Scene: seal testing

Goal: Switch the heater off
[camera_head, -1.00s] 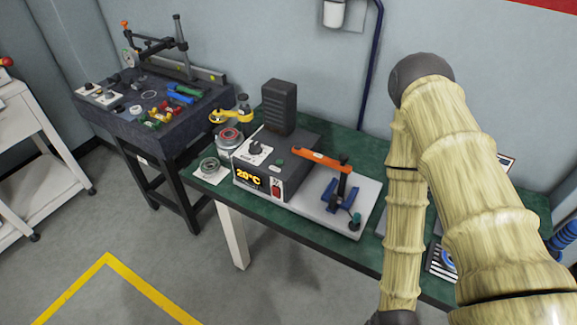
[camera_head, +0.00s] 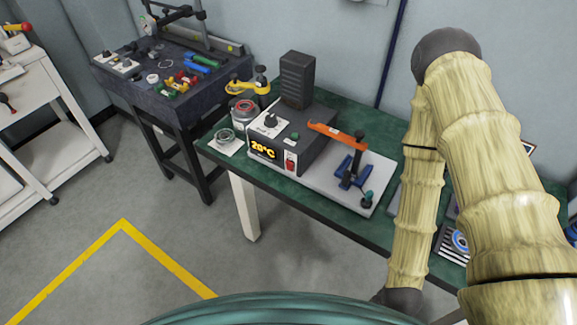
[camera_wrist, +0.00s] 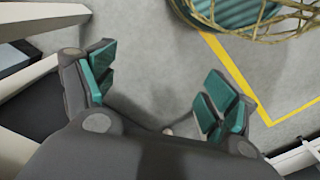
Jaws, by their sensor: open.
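The heater (camera_head: 303,148) is a dark box with a light front panel on the green-topped table. Its display (camera_head: 265,149) glows orange and reads 20°C. A red switch (camera_head: 290,161) sits at the right end of the front panel; its position is too small to tell. A black knob (camera_head: 271,121) is on the light top panel, with a small green button (camera_head: 295,136) beside it. My gripper (camera_wrist: 157,88) shows only in the wrist view. Its teal-padded fingers are spread apart and empty above the grey floor, away from the heater.
An orange-handled press (camera_head: 345,150) stands on a pale plate right of the heater. A jar (camera_head: 243,110) and a small dish (camera_head: 225,136) stand to its left. A dark workbench (camera_head: 160,105) with tools is further left. The floor in front is clear, with yellow tape (camera_head: 165,255).

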